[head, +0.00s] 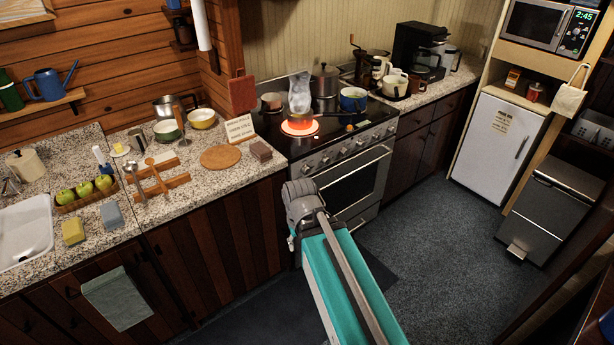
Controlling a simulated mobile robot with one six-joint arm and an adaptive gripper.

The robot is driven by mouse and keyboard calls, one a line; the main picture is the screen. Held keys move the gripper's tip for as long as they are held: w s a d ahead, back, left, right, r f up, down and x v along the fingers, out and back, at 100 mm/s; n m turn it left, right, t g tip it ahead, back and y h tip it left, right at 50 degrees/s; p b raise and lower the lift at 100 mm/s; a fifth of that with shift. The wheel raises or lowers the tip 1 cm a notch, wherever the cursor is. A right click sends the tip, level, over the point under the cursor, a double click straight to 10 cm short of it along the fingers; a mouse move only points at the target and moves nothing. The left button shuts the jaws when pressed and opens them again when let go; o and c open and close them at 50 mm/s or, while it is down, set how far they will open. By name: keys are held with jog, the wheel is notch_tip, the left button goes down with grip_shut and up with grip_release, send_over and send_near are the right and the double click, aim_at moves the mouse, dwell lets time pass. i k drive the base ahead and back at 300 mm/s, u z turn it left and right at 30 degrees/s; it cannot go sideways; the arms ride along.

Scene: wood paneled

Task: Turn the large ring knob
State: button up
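The stove (345,185) stands against the back wall with a row of several round knobs (344,151) along its front panel. The knobs are small in the picture, and I cannot tell which one belongs to the large ring or how any is turned. My arm reaches toward the stove's front left corner. My gripper does not show; my own arm's end probably hides it.
A blue pot (353,99) and a dark pot (325,80) also stand on the cooktop. The left counter holds a round board (221,157), a small sign (240,130) and a wooden rack (158,180). Dark floor (440,235) is clear to the right.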

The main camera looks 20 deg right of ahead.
aim_at(304, 170)
jog(key=z, duration=0.35)
jog(key=i, duration=0.95)
